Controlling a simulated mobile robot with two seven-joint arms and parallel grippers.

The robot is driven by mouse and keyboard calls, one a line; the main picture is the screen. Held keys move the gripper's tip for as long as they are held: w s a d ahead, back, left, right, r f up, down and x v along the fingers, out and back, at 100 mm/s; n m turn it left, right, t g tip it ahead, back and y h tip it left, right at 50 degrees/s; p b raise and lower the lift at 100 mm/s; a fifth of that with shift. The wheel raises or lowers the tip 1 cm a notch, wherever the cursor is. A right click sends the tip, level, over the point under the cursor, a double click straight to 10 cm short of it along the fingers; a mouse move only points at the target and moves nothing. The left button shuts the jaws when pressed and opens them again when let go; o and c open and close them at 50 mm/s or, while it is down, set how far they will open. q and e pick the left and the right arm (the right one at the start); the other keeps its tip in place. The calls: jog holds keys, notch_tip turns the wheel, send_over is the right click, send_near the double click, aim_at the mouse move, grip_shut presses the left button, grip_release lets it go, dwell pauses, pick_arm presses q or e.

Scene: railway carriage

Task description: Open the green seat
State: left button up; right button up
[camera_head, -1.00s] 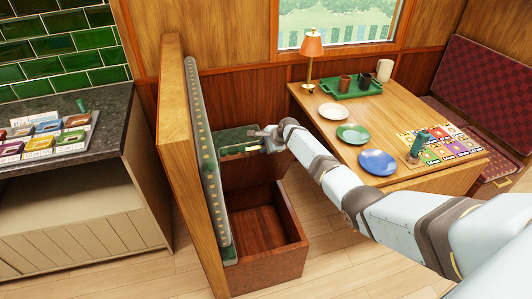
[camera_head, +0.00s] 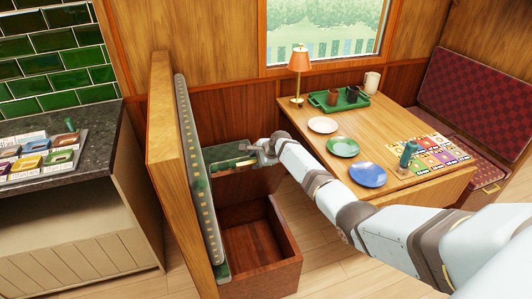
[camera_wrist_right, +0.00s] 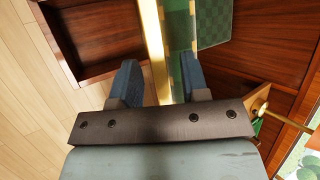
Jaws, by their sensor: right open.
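The green seat (camera_head: 228,152) is by the wooden partition, with a pale edge strip beside its green cover. Below it the wooden seat box (camera_head: 285,245) stands open and its inside looks empty. My right gripper (camera_head: 262,155) is at the right end of the pale strip. In the right wrist view the gripper (camera_wrist_right: 160,82) is open, and the pale edge (camera_wrist_right: 152,35) and a green strip run between its fingers. I cannot tell whether the fingers touch them. The box also shows at upper left (camera_wrist_right: 75,70). My left gripper is not in view.
A tall padded panel (camera_head: 197,165) lines the partition (camera_head: 163,150). A table (camera_head: 312,145) with a lamp (camera_head: 299,62), plates and a green tray stands right of my gripper. A counter (camera_head: 95,150) is at left. Floor is clear right of the box.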

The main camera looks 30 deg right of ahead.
jog(key=v, duration=1.2)
jog(key=shift+s+r, duration=0.15)
jog(key=shift+r, duration=0.15)
jog(key=shift+d, duration=0.1)
jog(key=s+a+f+n+t+h+p, duration=0.1)
jog(key=s+a+f+n, duration=1.05)
jog(key=s+f, duration=0.5)
jog(key=s+a+r+n+t, duration=0.1)
jog(key=s+a+n, duration=0.2)
jog(key=s, duration=0.4)
jog(key=s+a+r+n+t, duration=0.1)
jog(key=s+a+n, duration=0.3)
jog(key=s+a, duration=0.2)
jog(key=s+a+r+n+y+p, duration=0.1)
jog(key=s+a+n, duration=0.3)
jog(key=s, duration=0.6)
jog(key=shift+s+a+t, duration=0.15)
jog(key=shift+a+t, duration=0.25)
jog(key=shift+a, duration=0.3)
